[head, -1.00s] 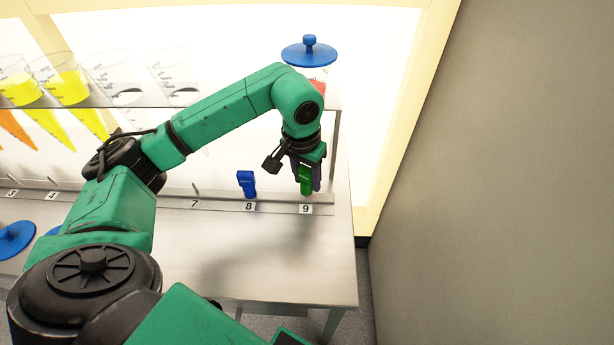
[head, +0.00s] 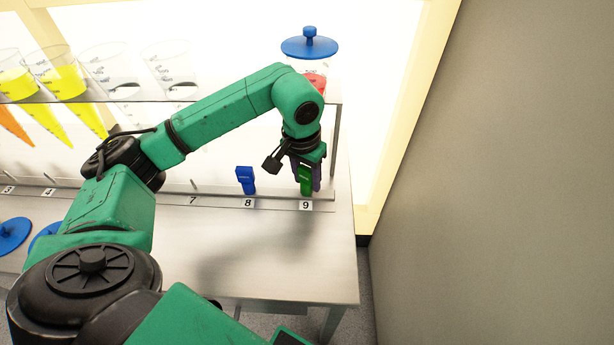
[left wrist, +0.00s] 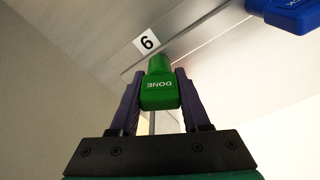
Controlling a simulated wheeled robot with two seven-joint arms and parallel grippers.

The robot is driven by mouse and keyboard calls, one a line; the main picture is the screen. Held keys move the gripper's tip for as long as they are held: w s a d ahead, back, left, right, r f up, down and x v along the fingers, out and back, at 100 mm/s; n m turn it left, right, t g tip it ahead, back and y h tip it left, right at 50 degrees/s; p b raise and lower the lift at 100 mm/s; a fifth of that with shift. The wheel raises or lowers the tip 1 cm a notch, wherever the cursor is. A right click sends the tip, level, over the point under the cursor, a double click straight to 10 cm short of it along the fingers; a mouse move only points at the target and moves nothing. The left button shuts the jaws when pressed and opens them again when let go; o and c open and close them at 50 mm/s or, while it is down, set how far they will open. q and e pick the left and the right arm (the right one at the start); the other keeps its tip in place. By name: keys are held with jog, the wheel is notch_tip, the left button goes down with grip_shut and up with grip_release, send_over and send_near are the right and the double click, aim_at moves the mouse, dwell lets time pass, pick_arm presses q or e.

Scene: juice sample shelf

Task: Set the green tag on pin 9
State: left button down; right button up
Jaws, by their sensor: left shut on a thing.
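The green tag (head: 306,181), marked DONE, is held upright between the purple fingers of my left gripper (head: 307,176). In the left wrist view the green tag (left wrist: 160,92) sits between the two fingers of the left gripper (left wrist: 160,98), close to the label 9 (left wrist: 147,41). In the head view the tag is just behind the label 9 (head: 305,205) at the strip's right end. Pin 9 itself is hidden by the tag, so I cannot tell whether the tag is around it. My right gripper is out of view.
A blue tag (head: 245,180) stands at label 8, left of the green one. A bare pin (head: 195,186) stands at label 7. Graduated cones hang in the shelf above. A grey wall (head: 500,180) is at right.

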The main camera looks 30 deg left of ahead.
pick_arm(q)
jog(key=shift+c, duration=1.4)
grip_release()
notch_tip(320, 180, up, 14)
jog(key=s+p, duration=0.1)
jog(key=shift+s+r+p, duration=0.25)
jog(key=shift+s+p, duration=0.1)
jog(key=shift+s, duration=0.05)
